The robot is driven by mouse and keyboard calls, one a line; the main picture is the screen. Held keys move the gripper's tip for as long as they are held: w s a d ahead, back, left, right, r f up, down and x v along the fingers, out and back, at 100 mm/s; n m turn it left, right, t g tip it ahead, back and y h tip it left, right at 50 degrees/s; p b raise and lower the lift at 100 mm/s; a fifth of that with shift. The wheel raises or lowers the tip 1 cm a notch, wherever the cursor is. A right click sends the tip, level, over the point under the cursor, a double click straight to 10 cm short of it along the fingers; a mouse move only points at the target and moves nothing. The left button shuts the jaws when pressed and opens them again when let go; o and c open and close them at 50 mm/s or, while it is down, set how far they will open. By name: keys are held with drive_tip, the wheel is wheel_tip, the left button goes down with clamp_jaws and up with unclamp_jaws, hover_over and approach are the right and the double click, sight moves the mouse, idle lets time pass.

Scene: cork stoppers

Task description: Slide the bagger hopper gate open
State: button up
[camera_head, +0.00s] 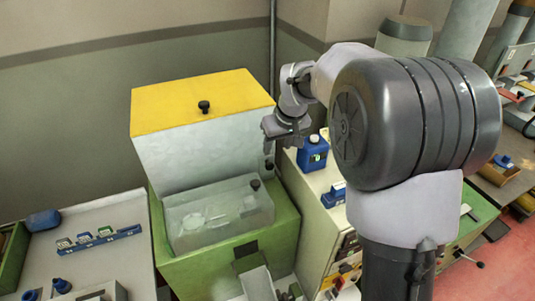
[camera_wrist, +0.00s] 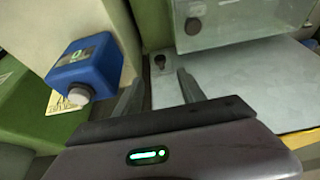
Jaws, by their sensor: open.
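The bagger is a green machine (camera_head: 285,235) with a yellow-topped hopper (camera_head: 165,100) and a pale front panel (camera_head: 190,155). A small dark knob (camera_head: 268,166) shows at the panel's right edge, and it also shows in the wrist view (camera_wrist: 160,61). I cannot tell for certain that this knob belongs to the gate. My gripper (camera_head: 269,150) is above the knob at the panel's right side. In the wrist view my gripper's (camera_wrist: 161,75) fingers are apart, with the knob just beyond and between their tips. Nothing is held.
A clear box (camera_head: 205,225) with a dark knob (camera_head: 255,185) sits below the panel. A blue bottle (camera_head: 312,153) stands on the cabinet close to my gripper's right; it is at left in the wrist view (camera_wrist: 85,68). Another dark knob (camera_head: 204,106) tops the hopper.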

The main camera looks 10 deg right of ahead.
sight(271, 164)
drive_tip(key=x, duration=1.2)
drive_tip(key=shift+w+f, duration=0.15)
drive_tip(key=shift+f, duration=0.15)
clamp_jaws()
idle(0.7)
